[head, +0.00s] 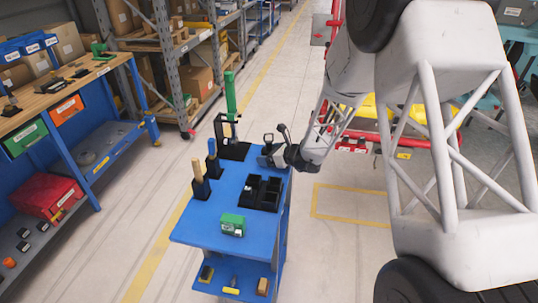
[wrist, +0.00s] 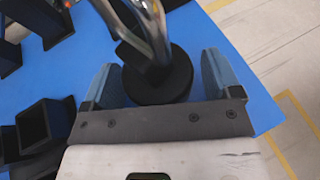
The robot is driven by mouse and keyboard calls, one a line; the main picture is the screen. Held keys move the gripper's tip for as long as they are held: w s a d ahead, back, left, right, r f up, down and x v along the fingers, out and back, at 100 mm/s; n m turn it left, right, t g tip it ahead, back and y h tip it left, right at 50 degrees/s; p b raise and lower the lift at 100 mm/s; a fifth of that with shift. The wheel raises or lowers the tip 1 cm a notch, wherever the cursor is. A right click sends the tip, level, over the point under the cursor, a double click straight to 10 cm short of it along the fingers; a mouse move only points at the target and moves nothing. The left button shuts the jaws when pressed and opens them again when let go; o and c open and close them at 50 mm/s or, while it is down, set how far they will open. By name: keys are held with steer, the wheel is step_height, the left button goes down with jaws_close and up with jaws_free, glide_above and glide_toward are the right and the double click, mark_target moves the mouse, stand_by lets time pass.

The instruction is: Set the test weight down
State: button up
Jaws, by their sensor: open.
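In the wrist view, a black round-based thing (wrist: 158,85) with a shiny curved metal upper part stands on the blue cart top (wrist: 215,25); it may be the test weight, but I cannot tell for sure. My gripper (wrist: 165,75) is open, with one blue-grey finger on each side of it and visible gaps between. In the head view, my gripper (head: 270,158) is low over the back right of the blue cart top (head: 196,222).
A black compartment tray (head: 262,194) sits just in front of my gripper. A green upright post (head: 230,92) on a black base stands behind left. The cart's right edge is close.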

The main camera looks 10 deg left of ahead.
steer(key=shift+r, duration=0.2)
steer(key=v, duration=1.2)
steer(key=shift+r, duration=0.1)
stand_by(0.8)
steer(key=s+d+r+n+g+h, duration=0.2)
steer(key=s+d+r+n, duration=0.2)
steer(key=s+r+n, duration=0.4)
steer(key=s+d+r+n+g+h, duration=0.1)
steer(key=s+d+r+n+g, duration=0.2)
steer(key=s+r, duration=0.45)
steer(key=s+d+r+n+h, duration=0.1)
steer(key=s+d+n+h, duration=0.2)
steer(key=s+d, duration=0.3)
steer(key=s+d+r+n+t+h, duration=0.1)
steer(key=s+d+r+n+h, duration=0.1)
steer(key=s+d, duration=0.4)
steer(key=s+d+r+n+t+h, duration=0.1)
steer(key=s+d+n+h, duration=0.3)
steer(key=s, duration=1)
steer(key=d+r+n, duration=0.1)
steer(key=d+n, duration=0.1)
steer(key=d, duration=0.1)
steer(key=shift+h, duration=0.4)
steer(key=shift+r, duration=0.1)
